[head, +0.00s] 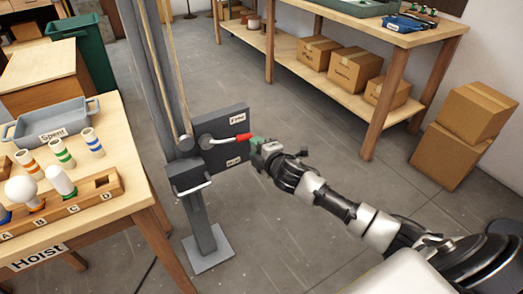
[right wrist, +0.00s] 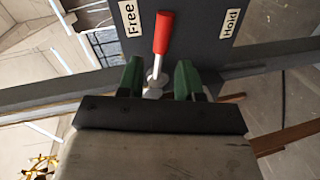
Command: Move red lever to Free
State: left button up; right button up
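The red lever (head: 243,137) is on a dark grey plate (head: 225,162) on the hoist post. Its pale shaft runs right from the pivot, and the red grip lies between the Free label (head: 237,118) above and the Hold label (head: 233,161) below. My right gripper (head: 257,147) is just right of the grip. In the right wrist view its green fingers (right wrist: 159,80) are open, with the lever's pale shaft showing in the gap and the red grip (right wrist: 163,33) beyond. I see no finger closed on it. My left gripper is not in view.
A wooden bench (head: 95,222) marked Hoist stands left, with a Spent tray (head: 52,121), banded tubes and a lettered bulb rack (head: 70,205). A shelf bench with cardboard boxes (head: 355,70) stands behind.

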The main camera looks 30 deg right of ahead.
jog(key=shift+v, duration=1.4)
jog(key=s+f+m+g+h+p, duration=0.1)
jog(key=s+f+m+g+p, duration=0.15)
jog(key=s+f, duration=0.55)
jog(key=s+d+f+m+g+p, duration=0.1)
jog(key=s+f+m+g, duration=0.3)
jog(key=f, duration=0.8)
jog(key=s+f+m+g+h+p, duration=0.1)
jog(key=s+f+m+g+p, duration=0.1)
jog(key=s+f, duration=0.6)
jog(key=s+a+f+m+g+p, duration=0.1)
jog(key=s+f, duration=0.3)
jog(key=s, duration=0.6)
jog(key=s+a+f+m+g+p, duration=0.1)
jog(key=s+a+f+m+g, duration=0.2)
jog(key=s, duration=0.7)
jog(key=s+a+f+m+g+p, duration=0.1)
jog(key=s+f, duration=0.4)
jog(key=s, duration=0.5)
jog(key=a+m+g, duration=0.1)
jog(key=a, duration=0.1)
jog(key=shift+s+a+y+p, duration=0.25)
jog(key=shift+s+y+p, duration=0.05)
jog(key=shift+y+p, duration=0.1)
